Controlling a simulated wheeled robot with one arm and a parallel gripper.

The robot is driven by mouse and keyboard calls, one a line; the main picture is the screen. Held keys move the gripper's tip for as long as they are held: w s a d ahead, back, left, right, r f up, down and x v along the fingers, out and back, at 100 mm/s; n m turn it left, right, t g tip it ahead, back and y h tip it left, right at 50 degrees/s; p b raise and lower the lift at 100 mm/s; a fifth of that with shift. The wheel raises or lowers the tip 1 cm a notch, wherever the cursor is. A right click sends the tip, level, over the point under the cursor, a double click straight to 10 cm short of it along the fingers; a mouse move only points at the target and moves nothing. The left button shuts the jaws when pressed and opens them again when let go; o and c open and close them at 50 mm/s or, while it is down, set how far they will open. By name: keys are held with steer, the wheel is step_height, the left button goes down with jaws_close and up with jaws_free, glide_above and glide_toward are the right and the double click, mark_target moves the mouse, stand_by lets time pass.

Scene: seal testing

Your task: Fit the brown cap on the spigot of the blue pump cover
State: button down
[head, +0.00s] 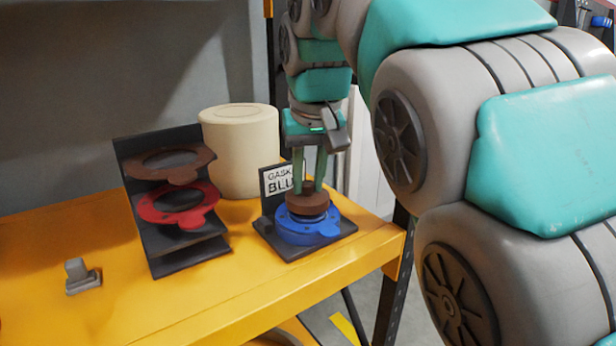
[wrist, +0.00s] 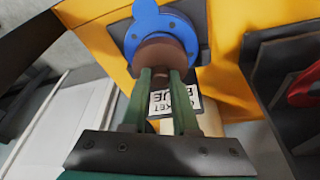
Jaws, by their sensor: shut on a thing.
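The blue pump cover (head: 292,236) lies flat on a dark base plate near the table's right end; it also shows in the wrist view (wrist: 196,35). My gripper (head: 308,186) points down over it, with its green fingers shut on the brown cap (head: 307,204). In the wrist view the fingertips (wrist: 161,72) hold the cap (wrist: 160,54) at its near side. The cap stands upright over the middle of the cover and hides the spigot. I cannot tell whether the cap touches the cover or is seated on the spigot.
A sign (head: 274,182) reading partly "BLU" stands behind the cover. A dark rack (head: 160,228) to the left holds a brown ring (head: 168,176) and a red ring (head: 150,204). A cream drum (head: 240,150) stands behind. A small grey block (head: 80,276) sits at the left on the yellow table (head: 250,297).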

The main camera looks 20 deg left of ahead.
steer(key=shift+f+b, duration=0.5)
steer(key=shift+f, duration=0.35)
steer(key=c, duration=0.6)
jaws_free()
steer(key=shift+r, duration=0.1)
